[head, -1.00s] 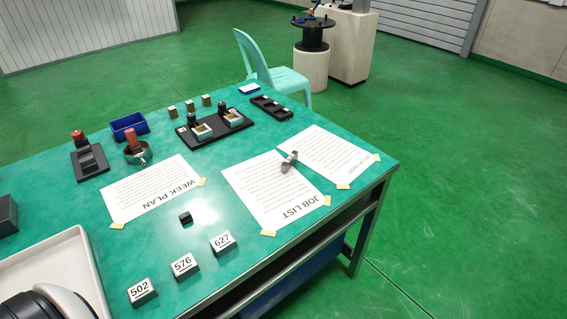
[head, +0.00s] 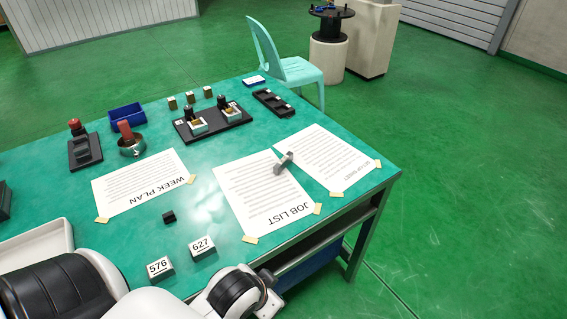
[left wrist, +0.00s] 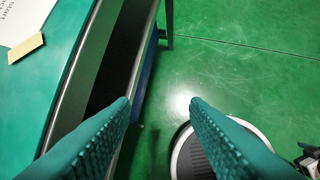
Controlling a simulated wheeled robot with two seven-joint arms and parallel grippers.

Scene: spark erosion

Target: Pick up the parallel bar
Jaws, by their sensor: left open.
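No object in view is clearly recognisable as the parallel bar. A small grey metal piece (head: 284,162) lies across the adjoining edges of the job list sheet (head: 262,194) and the sheet to its right; its exact kind is too small to tell. My left gripper (left wrist: 160,104) shows in the left wrist view as two ribbed teal fingers, wide apart and empty, pointing down past the bench edge over the floor. In the head view my left arm enters at the bottom and its fingers are hidden. My right gripper is not in view.
The green bench (head: 215,165) holds a black fixture plate (head: 214,122), a slotted black tray (head: 273,102), a blue bin (head: 127,114), a small black block (head: 169,216), and number blocks 576 (head: 160,271) and 627 (head: 202,249). A chair (head: 296,70) stands behind.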

